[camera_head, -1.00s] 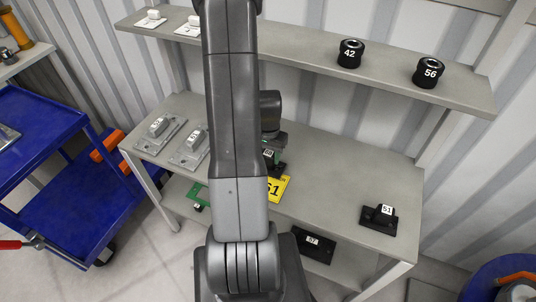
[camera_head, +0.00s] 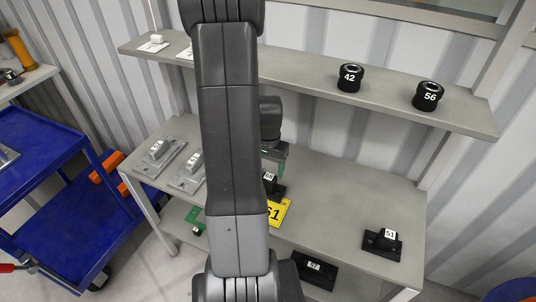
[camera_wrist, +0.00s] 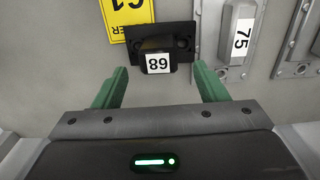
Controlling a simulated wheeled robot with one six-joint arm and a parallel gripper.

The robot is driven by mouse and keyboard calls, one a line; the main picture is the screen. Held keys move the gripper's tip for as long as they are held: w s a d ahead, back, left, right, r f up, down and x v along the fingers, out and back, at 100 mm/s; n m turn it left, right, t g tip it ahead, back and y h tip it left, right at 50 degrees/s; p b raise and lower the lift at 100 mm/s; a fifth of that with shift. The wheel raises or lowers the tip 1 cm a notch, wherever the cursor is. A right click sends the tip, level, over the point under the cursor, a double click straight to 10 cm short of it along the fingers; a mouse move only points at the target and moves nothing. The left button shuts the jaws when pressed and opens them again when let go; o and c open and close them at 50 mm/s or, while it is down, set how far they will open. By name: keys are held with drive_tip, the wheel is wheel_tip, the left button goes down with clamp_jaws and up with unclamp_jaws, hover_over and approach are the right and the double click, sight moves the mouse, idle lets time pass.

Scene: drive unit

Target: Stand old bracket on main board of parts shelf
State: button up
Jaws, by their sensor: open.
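A black bracket (camera_wrist: 158,38) with a white number label stands on the wide grey board (camera_head: 335,190) of the shelf. It also shows in the head view (camera_head: 274,188), partly hidden by my arm. My gripper (camera_wrist: 159,84) is open, with its green fingers apart. In the wrist view the bracket lies between and just beyond the fingertips, with a gap at each side. In the head view my gripper (camera_head: 277,152) is mostly behind my arm, just above the bracket. Another black bracket (camera_head: 382,243), labelled 51, stands at the board's right end.
A yellow number sign (camera_head: 280,212) lies close beside the bracket. Grey labelled parts (camera_head: 158,155) stand on the board's left. A narrow upper board (camera_head: 300,75) carries black round parts (camera_head: 428,96). A black part (camera_head: 315,268) sits below. A blue cart (camera_head: 40,190) stands left.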

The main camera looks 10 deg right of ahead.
wheel_tip(320, 180, up, 6)
idle(0.4)
drive_tip(key=shift+r, duration=0.1)
